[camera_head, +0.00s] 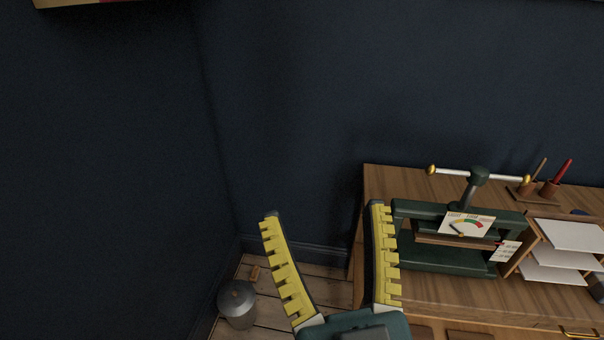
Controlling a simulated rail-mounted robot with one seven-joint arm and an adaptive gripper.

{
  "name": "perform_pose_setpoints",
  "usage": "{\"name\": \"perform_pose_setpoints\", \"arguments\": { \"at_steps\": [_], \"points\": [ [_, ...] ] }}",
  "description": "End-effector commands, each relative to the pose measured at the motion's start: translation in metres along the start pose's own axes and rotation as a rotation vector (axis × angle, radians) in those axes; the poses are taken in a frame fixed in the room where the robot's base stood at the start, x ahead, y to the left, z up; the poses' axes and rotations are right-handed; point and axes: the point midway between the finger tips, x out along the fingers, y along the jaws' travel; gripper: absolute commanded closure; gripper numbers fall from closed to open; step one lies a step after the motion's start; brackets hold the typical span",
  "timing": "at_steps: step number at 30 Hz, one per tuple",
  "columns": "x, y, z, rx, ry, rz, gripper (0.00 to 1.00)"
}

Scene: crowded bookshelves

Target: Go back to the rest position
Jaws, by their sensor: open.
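My gripper (323,212) reaches up from the bottom centre of the head view. Its two fingers with yellow toothed pads stand wide apart, and nothing is between them. The right finger overlaps the left end of a wooden desk (400,180) in the picture. I cannot tell how far the gripper is from the desk.
On the desk stand a dark green press (440,262) with a T-handle and gauge card, a paper tray (568,235) with white sheets, and a pen holder (548,188). A metal canister (237,302) stands on the plank floor by the dark blue wall (290,110).

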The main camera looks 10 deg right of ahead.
Motion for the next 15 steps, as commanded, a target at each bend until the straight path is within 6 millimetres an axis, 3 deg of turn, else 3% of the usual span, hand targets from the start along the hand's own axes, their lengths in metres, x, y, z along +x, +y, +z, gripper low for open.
{"name": "perform_pose_setpoints", "arguments": {
  "at_steps": [1,5,15],
  "points": [
    [0.008,0.000,-0.021,0.001,0.002,-0.001,0.19],
    [0.026,0.000,-0.070,0.003,0.002,-0.001,0.19],
    [0.081,0.001,-0.215,0.009,0.002,-0.001,0.19]
  ]
}}
